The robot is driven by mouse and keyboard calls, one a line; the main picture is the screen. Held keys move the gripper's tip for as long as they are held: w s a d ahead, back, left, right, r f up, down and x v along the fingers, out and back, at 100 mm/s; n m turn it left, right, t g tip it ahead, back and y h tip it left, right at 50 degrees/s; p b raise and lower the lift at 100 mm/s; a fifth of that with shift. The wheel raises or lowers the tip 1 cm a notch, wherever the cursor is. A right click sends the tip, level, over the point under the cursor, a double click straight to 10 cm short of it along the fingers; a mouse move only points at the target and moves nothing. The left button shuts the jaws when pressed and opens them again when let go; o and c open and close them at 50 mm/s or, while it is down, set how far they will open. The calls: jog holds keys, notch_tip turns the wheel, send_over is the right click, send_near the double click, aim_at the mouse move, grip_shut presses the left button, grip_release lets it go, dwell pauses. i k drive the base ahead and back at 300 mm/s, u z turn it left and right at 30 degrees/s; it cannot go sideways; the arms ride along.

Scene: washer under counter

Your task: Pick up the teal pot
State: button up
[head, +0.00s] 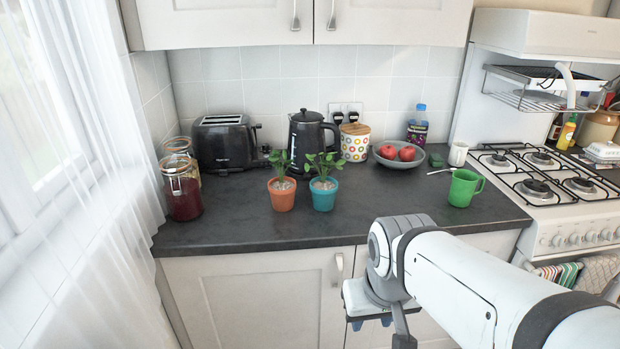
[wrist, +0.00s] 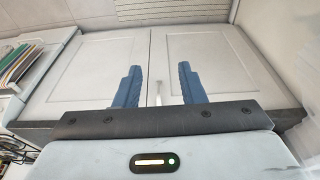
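The teal pot (head: 323,195) holds a green leafy plant and stands upright on the dark counter, near its front edge. A similar terracotta pot (head: 282,196) with a plant stands just to its left, with a narrow space between them. My gripper is in the wrist view (wrist: 159,88), with its two blue fingers apart and nothing between them. In the head view my arm's end hangs in front of the lower cabinets, below the counter top and to the right of the teal pot. The fingers are mostly hidden there. The wrist view does not show the pot.
A black kettle (head: 308,135) stands behind the pots. A green mug (head: 463,188) and a bowl of red fruit (head: 398,154) are to the right. Glass jars (head: 183,190) and a toaster (head: 225,143) are to the left. The counter front (head: 385,212) right of the teal pot is clear.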

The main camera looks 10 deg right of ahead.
aim_at(324, 195)
jog(key=u, duration=1.45)
jog(key=k, duration=0.85)
jog(key=z, duration=1.35)
jog(key=i, duration=1.65)
jog(key=z, duration=0.05)
